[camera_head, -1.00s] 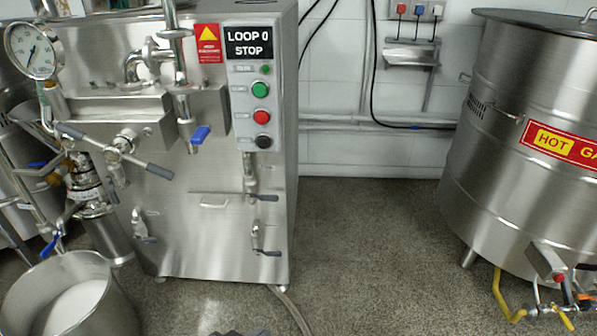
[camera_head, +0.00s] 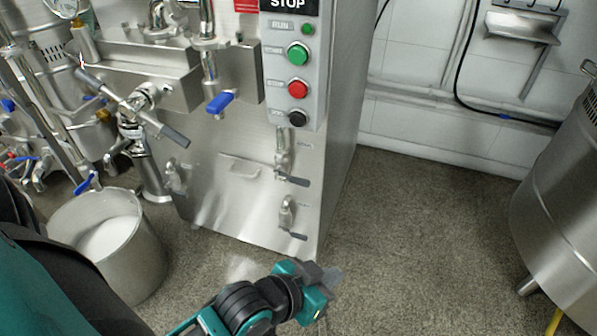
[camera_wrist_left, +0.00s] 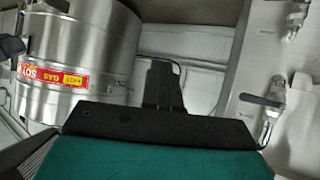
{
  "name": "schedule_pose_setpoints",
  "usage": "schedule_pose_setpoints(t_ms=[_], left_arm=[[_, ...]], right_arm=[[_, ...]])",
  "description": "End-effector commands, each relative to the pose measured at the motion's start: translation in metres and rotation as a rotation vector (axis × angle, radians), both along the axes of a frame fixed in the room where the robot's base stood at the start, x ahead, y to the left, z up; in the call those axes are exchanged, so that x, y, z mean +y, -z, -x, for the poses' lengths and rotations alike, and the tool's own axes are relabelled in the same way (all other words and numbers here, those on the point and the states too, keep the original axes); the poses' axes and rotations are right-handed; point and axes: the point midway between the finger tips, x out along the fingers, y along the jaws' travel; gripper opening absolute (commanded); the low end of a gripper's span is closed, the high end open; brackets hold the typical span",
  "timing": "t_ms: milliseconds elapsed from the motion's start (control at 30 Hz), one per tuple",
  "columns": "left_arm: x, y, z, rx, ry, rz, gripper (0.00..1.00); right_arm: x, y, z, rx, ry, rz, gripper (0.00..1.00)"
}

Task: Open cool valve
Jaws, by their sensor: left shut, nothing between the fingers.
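Two small steel valves with dark levers sit on the front of the steel machine (camera_head: 230,185), near its right edge. The upper valve (camera_head: 284,160) is just below the button panel and the lower valve (camera_head: 287,214) is under it. Both levers point roughly sideways. I cannot read which one is the cool valve. My left gripper (camera_head: 328,280) is shut and empty, low in front of the machine's lower right corner, apart from both valves. It also shows in the left wrist view (camera_wrist_left: 162,85), where valves appear at the right. My right gripper is not in view.
A button panel (camera_head: 293,75) is above the valves. A blue-handled valve (camera_head: 220,102) and a crossbar handle are further left. An open steel pot (camera_head: 150,255) stands at the lower left. A large steel tank (camera_head: 565,190) is at the right. The floor between is clear.

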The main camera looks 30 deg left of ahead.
Motion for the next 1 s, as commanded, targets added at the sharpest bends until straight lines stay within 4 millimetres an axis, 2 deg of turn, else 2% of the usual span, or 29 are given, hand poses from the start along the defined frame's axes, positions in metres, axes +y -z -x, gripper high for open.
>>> schedule_pose_setpoints(t_ms=[133, 267, 333, 467, 700, 833, 1000], left_arm=[[0.003, -0.008, -0.002, 0.010, -0.007, 0.000, 0.00], [0.014, -0.028, -0.010, 0.048, -0.037, 0.001, 0.00], [0.026, -0.042, -0.017, 0.079, -0.070, -0.003, 0.00], [0.057, -0.071, -0.034, 0.139, -0.163, -0.009, 0.00], [0.122, -0.121, -0.066, 0.195, -0.372, -0.025, 0.00], [0.148, -0.139, -0.077, 0.198, -0.457, -0.027, 0.00], [0.163, -0.146, -0.083, 0.200, -0.511, -0.024, 0.00]], right_arm=[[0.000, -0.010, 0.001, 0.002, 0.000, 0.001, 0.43], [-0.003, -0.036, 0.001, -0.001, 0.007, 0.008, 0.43], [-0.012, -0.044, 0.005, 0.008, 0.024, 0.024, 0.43], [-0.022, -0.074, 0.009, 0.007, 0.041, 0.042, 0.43], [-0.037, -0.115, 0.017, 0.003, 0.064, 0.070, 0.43], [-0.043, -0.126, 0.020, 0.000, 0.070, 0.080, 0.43], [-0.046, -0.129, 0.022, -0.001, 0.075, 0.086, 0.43]])
